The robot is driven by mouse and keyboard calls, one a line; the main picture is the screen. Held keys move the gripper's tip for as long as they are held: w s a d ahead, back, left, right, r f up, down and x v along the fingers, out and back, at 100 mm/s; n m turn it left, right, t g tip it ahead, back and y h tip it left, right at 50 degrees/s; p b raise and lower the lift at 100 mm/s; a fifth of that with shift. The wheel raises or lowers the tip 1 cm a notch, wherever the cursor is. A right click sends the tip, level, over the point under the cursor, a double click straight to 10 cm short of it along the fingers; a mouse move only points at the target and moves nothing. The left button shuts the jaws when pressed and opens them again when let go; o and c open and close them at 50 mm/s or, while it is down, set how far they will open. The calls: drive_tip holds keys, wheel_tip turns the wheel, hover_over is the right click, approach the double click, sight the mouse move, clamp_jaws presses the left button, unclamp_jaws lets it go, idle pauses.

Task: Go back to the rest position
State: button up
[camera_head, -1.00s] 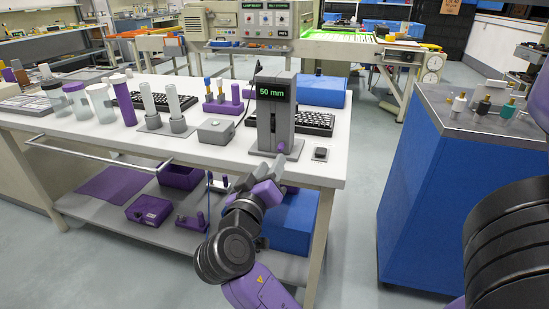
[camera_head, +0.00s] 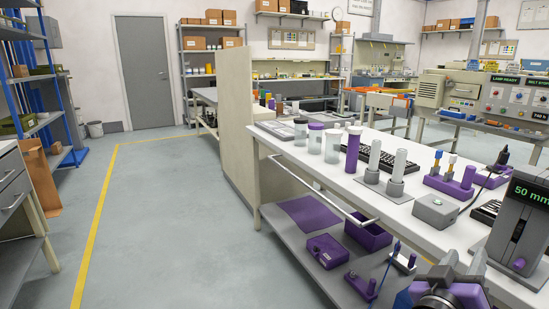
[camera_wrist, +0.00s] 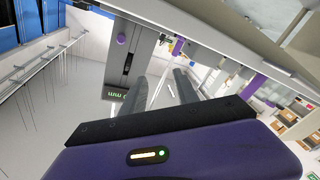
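My gripper (camera_head: 464,264) is low at the bottom right of the head view, near the front edge of the white table (camera_head: 400,219). In the wrist view its two dark fingers (camera_wrist: 164,88) stand apart with nothing between them. The grey device with the green "50 mm" display (camera_head: 524,215) stands on the table at the right edge of the head view, beyond the gripper and apart from it. Its display also shows in the wrist view (camera_wrist: 115,94). Most of my arm is out of the head view.
The table holds a grey box (camera_head: 435,211), grey-based cylinders, jars and a black keyboard (camera_head: 370,156). Its lower shelf (camera_head: 300,246) carries purple bins (camera_head: 326,251). A clear floor lane (camera_head: 160,220) with a yellow line runs at left, beside a drawer cabinet (camera_head: 12,190).

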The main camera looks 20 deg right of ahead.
drive_tip(key=w+a+f+n+t+y, duration=0.1)
drive_tip(key=a+f+n+t+y, duration=0.4)
drive_tip(key=a, duration=0.4)
drive_tip(key=w+a+f+n+t+y, duration=0.1)
drive_tip(key=a+f+n+t+y, duration=0.35)
drive_tip(key=a+t+y, duration=0.35)
drive_tip(key=s+a+f+m+g+y, duration=0.15)
drive_tip(key=s+a, duration=0.25)
drive_tip(key=s, duration=0.4)
drive_tip(key=s+a+f+g+y, duration=0.1)
drive_tip(key=s+a+f+y, duration=0.2)
drive_tip(key=s, duration=0.5)
drive_tip(key=s+a+f+m+g, duration=0.1)
drive_tip(key=s+a+f+g, duration=0.1)
drive_tip(key=s+a, duration=0.45)
wheel_tip(320, 180, up, 20)
drive_tip(key=s+d+p, duration=0.1)
drive_tip(key=p, duration=1.9)
drive_tip(key=shift+s, duration=0.3)
